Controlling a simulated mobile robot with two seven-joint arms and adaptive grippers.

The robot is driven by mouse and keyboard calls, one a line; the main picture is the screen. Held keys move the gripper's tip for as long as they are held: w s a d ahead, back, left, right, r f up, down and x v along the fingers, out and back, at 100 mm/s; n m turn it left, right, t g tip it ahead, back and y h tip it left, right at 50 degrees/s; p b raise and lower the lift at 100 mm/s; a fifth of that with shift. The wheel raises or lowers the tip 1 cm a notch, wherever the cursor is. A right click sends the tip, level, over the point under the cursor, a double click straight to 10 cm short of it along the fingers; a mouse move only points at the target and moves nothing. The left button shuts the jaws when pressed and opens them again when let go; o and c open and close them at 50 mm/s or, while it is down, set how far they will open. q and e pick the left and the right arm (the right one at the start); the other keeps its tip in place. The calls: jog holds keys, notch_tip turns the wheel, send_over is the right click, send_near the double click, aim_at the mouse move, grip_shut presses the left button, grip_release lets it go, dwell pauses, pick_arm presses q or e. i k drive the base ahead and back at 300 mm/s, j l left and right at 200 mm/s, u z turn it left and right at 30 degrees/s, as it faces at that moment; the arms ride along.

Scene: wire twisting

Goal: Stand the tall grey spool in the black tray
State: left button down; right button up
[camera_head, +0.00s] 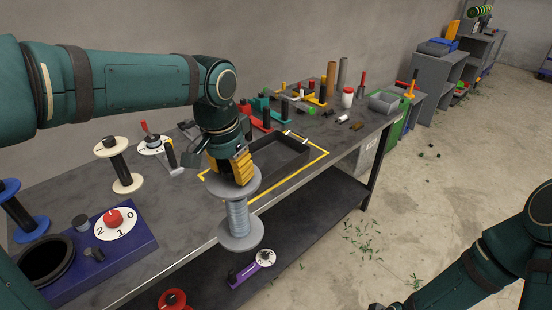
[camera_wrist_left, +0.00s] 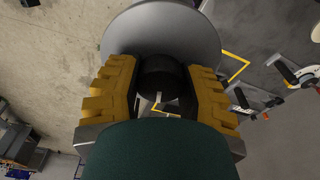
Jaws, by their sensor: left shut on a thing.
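My left gripper (camera_head: 236,168) is shut on the tall grey spool (camera_head: 238,215) near its top flange. The spool hangs upright, its lower flange overlapping the table's front edge in the head view. In the left wrist view, the yellow fingers (camera_wrist_left: 160,90) flank the dark round end of the spool (camera_wrist_left: 160,72), with its grey flange (camera_wrist_left: 165,35) beyond. The black tray (camera_head: 284,158) lies on the table behind and to the right of the spool, and looks empty. Part of it is hidden by my gripper. My right arm shows at the lower right; its gripper is out of view.
A yellow outline (camera_head: 316,160) surrounds the tray. A cream spool (camera_head: 119,165) and a blue base with dials (camera_head: 120,245) stand to the left. Several tubes, a white jar (camera_head: 347,97) and small parts crowd the table's far end. A lower shelf (camera_head: 320,200) lies under the tabletop.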

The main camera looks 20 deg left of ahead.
aim_at(268, 164)
jog(key=i+l+u, duration=0.2)
jog(key=i+l, duration=0.45)
jog(key=i, duration=0.2)
jog(key=i+u, duration=0.1)
jog(key=i, duration=0.6)
